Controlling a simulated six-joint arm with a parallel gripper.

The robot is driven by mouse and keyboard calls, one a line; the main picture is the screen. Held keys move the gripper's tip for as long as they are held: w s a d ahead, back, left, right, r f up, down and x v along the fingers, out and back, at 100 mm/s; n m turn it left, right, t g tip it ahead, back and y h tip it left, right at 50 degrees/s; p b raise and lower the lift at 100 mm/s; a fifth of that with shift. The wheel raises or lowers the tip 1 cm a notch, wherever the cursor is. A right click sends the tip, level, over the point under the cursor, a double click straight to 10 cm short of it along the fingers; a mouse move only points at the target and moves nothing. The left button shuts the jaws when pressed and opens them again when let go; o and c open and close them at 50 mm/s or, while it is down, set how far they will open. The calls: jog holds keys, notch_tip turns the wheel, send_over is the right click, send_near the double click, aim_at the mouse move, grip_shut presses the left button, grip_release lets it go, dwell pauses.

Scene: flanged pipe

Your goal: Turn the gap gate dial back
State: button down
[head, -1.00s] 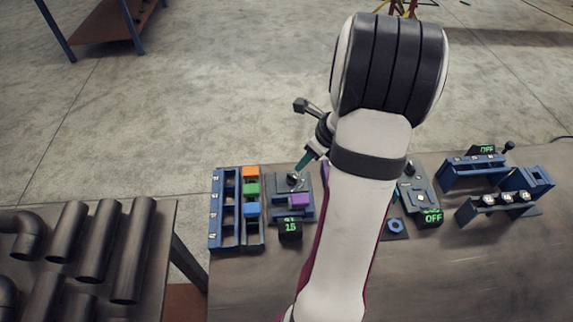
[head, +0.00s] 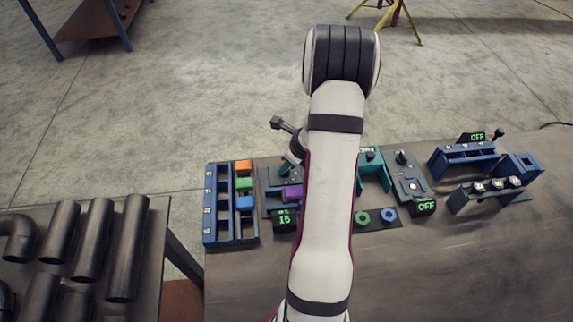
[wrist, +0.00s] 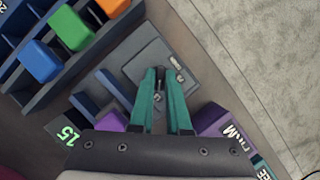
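The gap gate fixture is a dark grey unit with a purple block (head: 291,193) and a black display (head: 285,218) reading green 15. In the wrist view its square dial plate (wrist: 137,64) lies under my gripper, and the small dark dial knob (wrist: 178,68) shows at the fingertips. My gripper (wrist: 166,74) has two teal fingers, apart with a narrow gap between them. The tips are close to the knob; whether they touch it I cannot tell.
A blue slotted rack (head: 209,222) with orange, green and blue blocks stands left of the fixture. A teal bracket (head: 375,175), a grey switch panel reading OFF (head: 411,184) and blue stands (head: 464,154) are at right. The front bench is bare.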

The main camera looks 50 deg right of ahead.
dwell(0.5)
jog(key=n+y, duration=0.1)
jog(key=n, duration=0.3)
jog(key=shift+d+n+y, duration=0.15)
jog(key=shift+n+y, duration=0.25)
jog(key=n, duration=0.2)
jog(key=n+g+y, duration=0.1)
jog(key=n, duration=0.1)
jog(key=shift+w+n+y, duration=0.1)
jog(key=shift+n+y, duration=0.2)
jog(key=shift+n, duration=0.3)
jog(key=c, duration=0.9)
grip_release()
jog(key=shift+d, duration=0.1)
jog(key=v, duration=1.6)
jog(key=shift+w, duration=0.35)
